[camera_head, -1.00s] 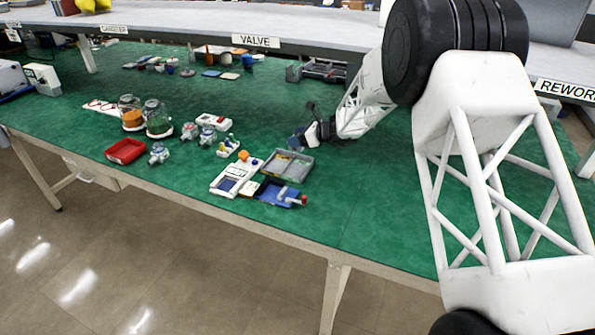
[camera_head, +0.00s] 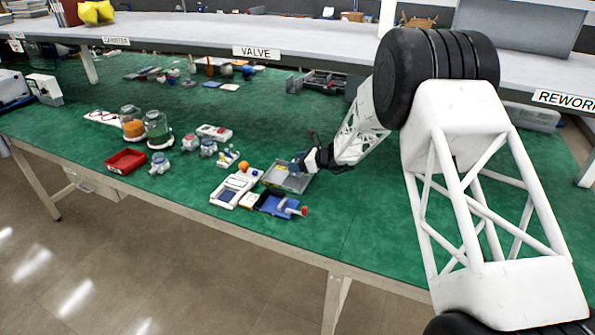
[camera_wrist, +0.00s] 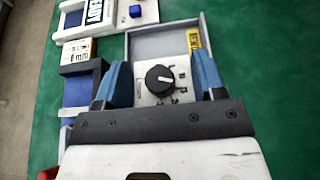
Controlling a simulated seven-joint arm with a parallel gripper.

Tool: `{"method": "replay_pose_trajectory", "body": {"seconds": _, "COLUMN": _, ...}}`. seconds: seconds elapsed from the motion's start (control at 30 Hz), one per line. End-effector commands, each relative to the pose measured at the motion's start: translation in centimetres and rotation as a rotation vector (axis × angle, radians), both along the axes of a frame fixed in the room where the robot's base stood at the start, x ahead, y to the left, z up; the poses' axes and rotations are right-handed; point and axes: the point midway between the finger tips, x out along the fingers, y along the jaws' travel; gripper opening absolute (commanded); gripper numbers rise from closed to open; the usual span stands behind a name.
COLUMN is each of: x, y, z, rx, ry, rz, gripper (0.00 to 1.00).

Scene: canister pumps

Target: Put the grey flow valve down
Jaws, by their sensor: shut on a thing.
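My gripper (camera_wrist: 161,66) has two blue fingers shut on the grey flow valve (camera_wrist: 178,90), a pale block with a round black knob and small dark marks on its face. In the head view my gripper (camera_head: 303,165) is over the right side of a grey tray (camera_head: 288,187), and the valve is too small to make out there. In the wrist view the tray (camera_wrist: 152,46) lies beyond and around the valve. I cannot tell whether the valve touches the tray floor.
A yellow piece (camera_wrist: 194,39) lies in the tray near the right finger. Left of the tray are a blue bin (camera_head: 268,207) with a red-ended part and a white device (camera_head: 232,190). Two jars and a red tray (camera_head: 126,161) stand farther left. The green mat is clear to the right.

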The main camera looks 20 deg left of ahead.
Motion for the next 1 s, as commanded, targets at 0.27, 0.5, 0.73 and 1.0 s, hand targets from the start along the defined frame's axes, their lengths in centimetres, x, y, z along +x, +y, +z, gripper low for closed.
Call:
{"method": "replay_pose_trajectory", "body": {"seconds": 0.27, "x": 0.0, "y": 0.0, "z": -0.3, "rx": 0.000, "ry": 0.001, "rz": 0.000, "gripper": 0.33}}
{"method": "replay_pose_trajectory", "body": {"seconds": 0.5, "x": 0.0, "y": 0.0, "z": -2.7, "rx": 0.000, "ry": 0.002, "rz": -0.001, "gripper": 0.33}}
{"method": "replay_pose_trajectory", "body": {"seconds": 0.73, "x": 0.0, "y": 0.0, "z": -3.7, "rx": 0.001, "ry": 0.000, "rz": 0.000, "gripper": 0.33}}
{"method": "replay_pose_trajectory", "body": {"seconds": 1.0, "x": 0.0, "y": 0.0, "z": -3.8, "rx": 0.000, "ry": 0.001, "rz": 0.000, "gripper": 0.33}}
